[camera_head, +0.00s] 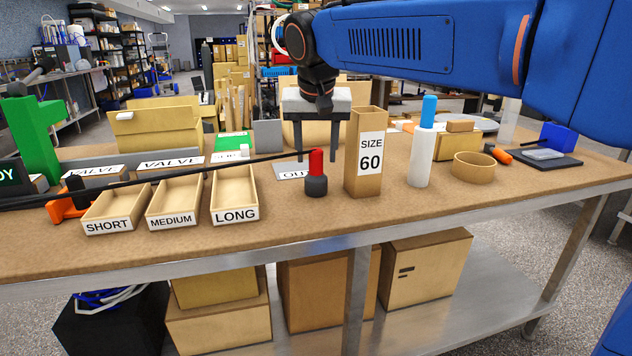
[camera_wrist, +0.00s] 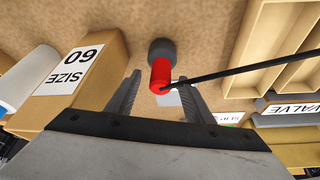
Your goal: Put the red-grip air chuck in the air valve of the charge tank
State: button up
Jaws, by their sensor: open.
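The red-grip air chuck (camera_head: 316,161) stands upright in a dark round holder (camera_head: 316,186) on the bench. A thin black hose (camera_head: 215,165) runs from it to the left. My gripper (camera_head: 317,153) is open above the holder, its two fingers pointing down on either side of the red grip as seen from the head. In the wrist view the red grip (camera_wrist: 160,75) lies between and slightly beyond the fingertips of my gripper (camera_wrist: 160,79). Contact with the grip cannot be told. I cannot make out the charge tank or its air valve.
A tall cardboard box marked SIZE 60 (camera_head: 364,180) stands close right of the holder; it also shows in the wrist view (camera_wrist: 75,75). Trays marked SHORT (camera_head: 108,225), MEDIUM (camera_head: 171,220) and LONG (camera_head: 235,214) stand to the left. Bare bench lies in front.

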aim_at(316, 172)
jog(key=shift+x, duration=1.45)
grip_shut()
jog(key=shift+r, duration=0.1)
